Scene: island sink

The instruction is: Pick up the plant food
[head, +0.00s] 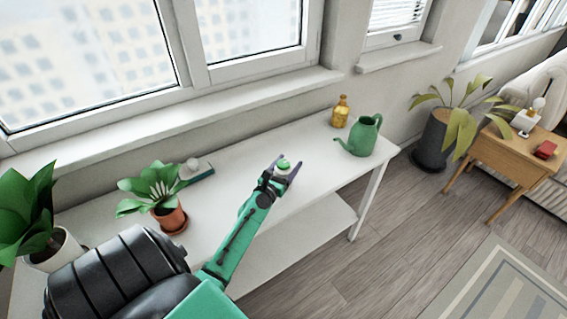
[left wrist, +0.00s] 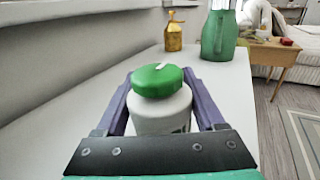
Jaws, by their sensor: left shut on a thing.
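The plant food (left wrist: 160,112) is a white container with a green lid. In the left wrist view it stands upright between the two purple fingers of my left gripper. In the head view my left gripper (head: 281,168) is over the white table, shut on the plant food, and only the green lid (head: 284,164) shows clearly. The container's lower part is hidden by the gripper, and I cannot tell whether it touches the table. My right gripper is in neither view.
The white table (head: 235,165) runs along the window wall. A green watering can (head: 363,137) and an amber bottle (head: 341,112) stand at its right end. Potted plants (head: 169,212) and a small teal-edged item (head: 196,172) are to the left. A wooden side table (head: 520,155) stands at right.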

